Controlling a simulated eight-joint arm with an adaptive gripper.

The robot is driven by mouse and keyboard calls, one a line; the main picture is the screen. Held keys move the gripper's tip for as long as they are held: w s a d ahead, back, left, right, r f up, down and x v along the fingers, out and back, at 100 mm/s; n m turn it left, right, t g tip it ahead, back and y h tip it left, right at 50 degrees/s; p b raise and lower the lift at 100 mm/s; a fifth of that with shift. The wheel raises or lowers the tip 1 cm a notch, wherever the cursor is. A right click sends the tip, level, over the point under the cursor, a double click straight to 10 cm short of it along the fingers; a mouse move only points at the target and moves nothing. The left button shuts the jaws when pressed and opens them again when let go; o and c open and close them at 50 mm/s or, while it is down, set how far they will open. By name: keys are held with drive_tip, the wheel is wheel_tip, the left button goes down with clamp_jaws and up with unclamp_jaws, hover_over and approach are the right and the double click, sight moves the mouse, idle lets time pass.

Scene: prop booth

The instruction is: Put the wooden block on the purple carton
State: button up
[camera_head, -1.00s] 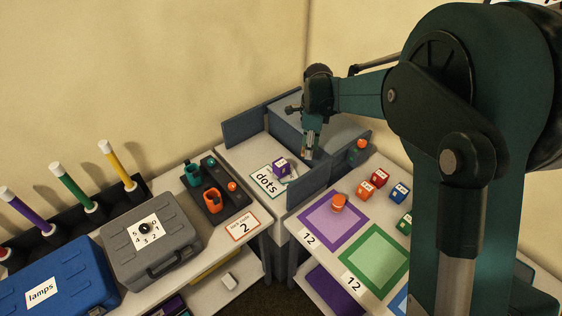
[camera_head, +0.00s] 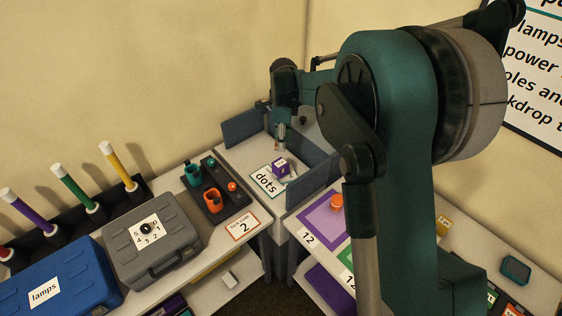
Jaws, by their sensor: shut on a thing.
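The purple carton (camera_head: 281,168) is a small purple box with pale markings, standing by the white "dots" card (camera_head: 267,182) on the pale table inside the grey-blue partitions. My gripper (camera_head: 280,147) points down just behind and above the carton, apart from it as far as I can tell. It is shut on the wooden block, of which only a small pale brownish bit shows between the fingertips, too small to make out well.
Low grey-blue partitions (camera_head: 314,184) stand around the carton's table corner. A dark tray (camera_head: 215,190) with teal and orange cups is to the left. A grey case (camera_head: 150,240) and blue case (camera_head: 58,280) stand further left. An orange piece (camera_head: 337,201) sits on a purple square.

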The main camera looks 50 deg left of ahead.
hover_over(282, 163)
drive_tip(key=shift+d+f, duration=0.1)
drive_tip(key=shift+f, duration=2.8)
drive_tip(key=shift+f, duration=0.15)
drive_tip(key=shift+f, duration=1.7)
drive_tip(key=shift+f, duration=0.2)
drive_tip(key=o, duration=0.9)
drive_tip(key=shift+r, duration=0.25)
wheel_tip(282, 163, up, 12)
drive_tip(key=shift+f, duration=0.1)
